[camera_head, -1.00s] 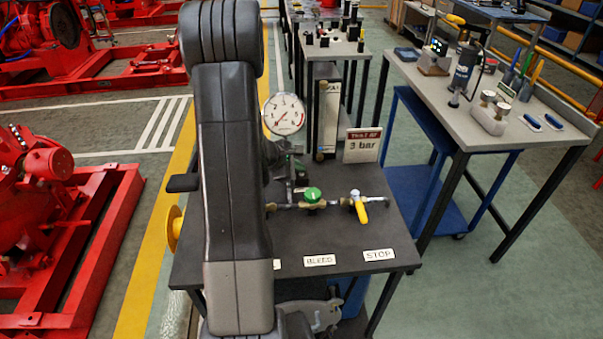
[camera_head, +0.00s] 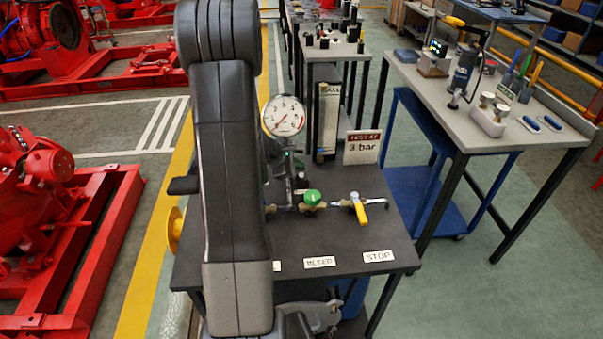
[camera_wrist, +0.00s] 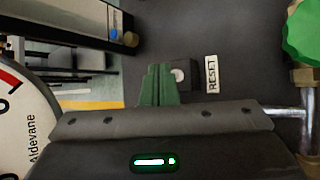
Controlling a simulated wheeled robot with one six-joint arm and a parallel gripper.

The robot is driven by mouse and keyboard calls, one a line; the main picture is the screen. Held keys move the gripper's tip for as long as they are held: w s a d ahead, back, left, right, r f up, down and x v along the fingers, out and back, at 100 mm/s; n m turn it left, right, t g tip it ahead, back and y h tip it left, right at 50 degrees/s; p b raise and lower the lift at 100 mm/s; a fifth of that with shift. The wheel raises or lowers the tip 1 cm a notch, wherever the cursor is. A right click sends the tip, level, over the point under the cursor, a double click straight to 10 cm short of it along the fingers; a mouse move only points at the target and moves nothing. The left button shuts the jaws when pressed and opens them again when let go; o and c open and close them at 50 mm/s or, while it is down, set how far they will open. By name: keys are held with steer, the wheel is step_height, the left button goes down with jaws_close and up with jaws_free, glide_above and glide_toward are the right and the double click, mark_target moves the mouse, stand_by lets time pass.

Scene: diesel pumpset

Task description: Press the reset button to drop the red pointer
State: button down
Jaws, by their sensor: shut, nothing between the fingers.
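The reset button is a pale round cap (camera_wrist: 178,75) on a small black block (camera_wrist: 188,68), beside a white RESET label (camera_wrist: 211,74) in the wrist view. My gripper (camera_wrist: 158,70) is shut and empty, its green fingers just left of the button in the picture; I cannot tell if they touch the block. The round white gauge (camera_head: 284,116) stands above the dark bench in the head view, and part of its dial (camera_wrist: 22,125) shows at the wrist view's left edge. Its pointer is too small to read clearly. My arm hides part of the bench.
A green knob (camera_head: 312,197) and a yellow-handled valve (camera_head: 360,210) sit on the bench pipe, right of the gauge. A 3 bar sign (camera_head: 362,148) stands behind them. BLEED (camera_head: 319,262) and STOP (camera_head: 379,256) labels lie at the front.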

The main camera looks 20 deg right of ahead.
step_height(320, 180, up, 5)
steer(key=p, duration=0.3)
stand_by(0.4)
steer(key=shift+f, duration=0.1)
stand_by(0.4)
step_height(320, 180, down, 2)
steer(key=shift+b, duration=0.65)
steer(key=r+p, duration=0.1)
steer(key=p, duration=0.3)
steer(key=shift+r, duration=0.2)
step_height(320, 180, up, 5)
steer(key=p, duration=0.2)
steer(key=shift+f+p, duration=0.2)
steer(key=shift+p, duration=0.2)
steer(key=shift+s, duration=0.1)
